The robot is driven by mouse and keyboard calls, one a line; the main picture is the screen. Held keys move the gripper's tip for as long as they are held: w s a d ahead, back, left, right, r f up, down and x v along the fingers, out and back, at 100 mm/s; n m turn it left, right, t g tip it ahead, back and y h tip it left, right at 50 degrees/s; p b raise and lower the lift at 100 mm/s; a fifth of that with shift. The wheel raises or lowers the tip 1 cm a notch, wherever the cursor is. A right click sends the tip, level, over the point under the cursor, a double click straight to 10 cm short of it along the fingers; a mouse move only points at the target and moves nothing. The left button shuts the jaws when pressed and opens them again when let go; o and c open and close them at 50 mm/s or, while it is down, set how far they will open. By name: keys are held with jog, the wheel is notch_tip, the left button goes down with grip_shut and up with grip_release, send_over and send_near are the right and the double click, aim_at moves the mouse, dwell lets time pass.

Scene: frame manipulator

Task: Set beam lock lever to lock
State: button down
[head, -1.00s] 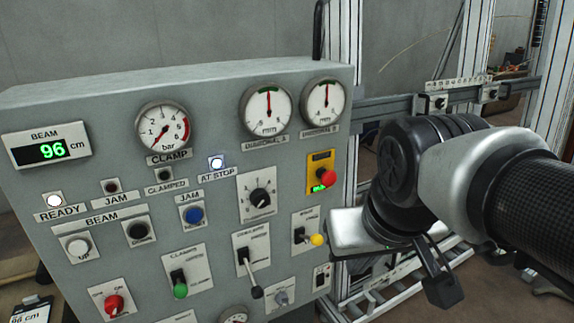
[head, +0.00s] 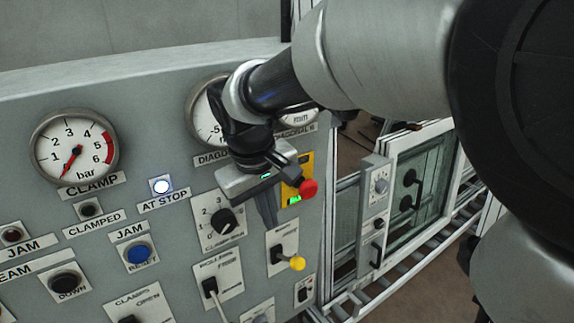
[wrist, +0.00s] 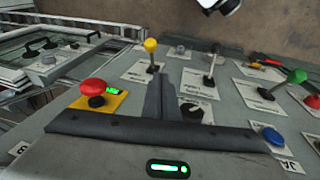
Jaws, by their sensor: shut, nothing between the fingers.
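A lever with a yellow knob (head: 297,263) stands on a small plate at the lower right of the grey panel. It points to the right in the head view; its plate lettering is too small to read. The same yellow knob (wrist: 151,45) shows in the wrist view, just beyond and left of the fingertips. My gripper (head: 268,217) is shut and empty, fingers pointing down, in front of the panel and above the yellow lever. Its fingers (wrist: 161,78) do not appear to touch the lever. My gripper hides part of the gauges and panel behind it.
A red stop button (head: 308,188) on a yellow plate is close beside my gripper. A rotary selector (head: 224,222) and a black lever (head: 210,287) are left of the yellow one. A window frame and rails (head: 420,185) stand to the right.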

send_over(291, 261)
jog(key=s+a, duration=0.1)
notch_tip(291, 261, down, 12)
jog(key=shift+d+f, duration=0.25)
jog(key=shift+f, duration=0.05)
jog(key=shift+f, duration=0.1)
